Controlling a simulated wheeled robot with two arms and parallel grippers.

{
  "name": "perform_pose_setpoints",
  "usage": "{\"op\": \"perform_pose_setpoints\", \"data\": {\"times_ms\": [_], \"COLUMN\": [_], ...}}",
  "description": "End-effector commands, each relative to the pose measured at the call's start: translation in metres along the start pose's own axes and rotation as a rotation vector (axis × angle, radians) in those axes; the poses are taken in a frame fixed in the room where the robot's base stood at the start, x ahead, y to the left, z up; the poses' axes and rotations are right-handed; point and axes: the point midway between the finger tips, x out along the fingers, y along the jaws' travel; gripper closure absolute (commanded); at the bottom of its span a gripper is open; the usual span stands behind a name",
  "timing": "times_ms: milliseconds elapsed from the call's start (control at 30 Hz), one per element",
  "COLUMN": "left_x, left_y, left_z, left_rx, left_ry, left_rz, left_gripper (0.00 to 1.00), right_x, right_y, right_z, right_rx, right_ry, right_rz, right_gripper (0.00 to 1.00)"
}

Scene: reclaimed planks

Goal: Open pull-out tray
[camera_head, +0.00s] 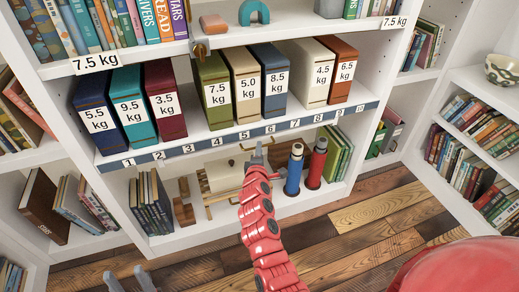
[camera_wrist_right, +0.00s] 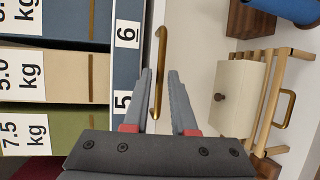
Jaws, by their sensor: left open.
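A wide shelf-like tray with a blue numbered front strip (camera_head: 220,139) holds several weight-marked boxes. A brass handle (camera_wrist_right: 159,72) sits just below the strip, near numbers 5 and 6. My right gripper (camera_head: 258,147), on the red arm, is at this handle. In the right wrist view, the open fingers of my right gripper (camera_wrist_right: 160,72) lie on either side of the handle, with gaps showing. In the head view the gripper partly hides the handle. My left gripper (camera_head: 129,279) is open and empty at the bottom left, far from the shelves.
Below are a cream box (camera_head: 224,175) on a wooden slatted rack, a blue bottle (camera_head: 294,172) and a red bottle (camera_head: 316,165), close to my right arm. Books (camera_head: 150,203) stand at the lower left. The plank floor (camera_head: 350,230) in front is clear.

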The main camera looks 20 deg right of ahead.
Motion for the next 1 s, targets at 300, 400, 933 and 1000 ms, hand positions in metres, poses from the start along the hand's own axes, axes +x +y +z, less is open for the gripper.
{"op": "perform_pose_setpoints", "data": {"times_ms": [300, 400, 933, 1000], "left_x": [-0.009, -0.009, -0.009, -0.009], "left_y": [0.001, 0.000, 0.000, 0.000], "left_z": [0.001, 0.002, 0.001, 0.001], "left_rx": [0.000, 0.000, 0.000, 0.000], "left_ry": [0.000, 0.000, 0.000, 0.000], "left_rz": [0.000, 0.000, 0.000, 0.000], "left_gripper": [0.50, 0.50, 0.50, 0.50], "right_x": [0.026, 0.026, 0.026, 0.026], "right_y": [0.000, 0.000, -0.001, -0.001], "right_z": [-0.001, -0.001, -0.001, -0.001], "right_rx": [0.000, 0.000, -0.001, -0.001], "right_ry": [0.002, 0.002, 0.002, 0.002], "right_rz": [0.002, 0.001, 0.000, 0.000], "right_gripper": [0.75, 0.75, 1.00, 1.00]}}
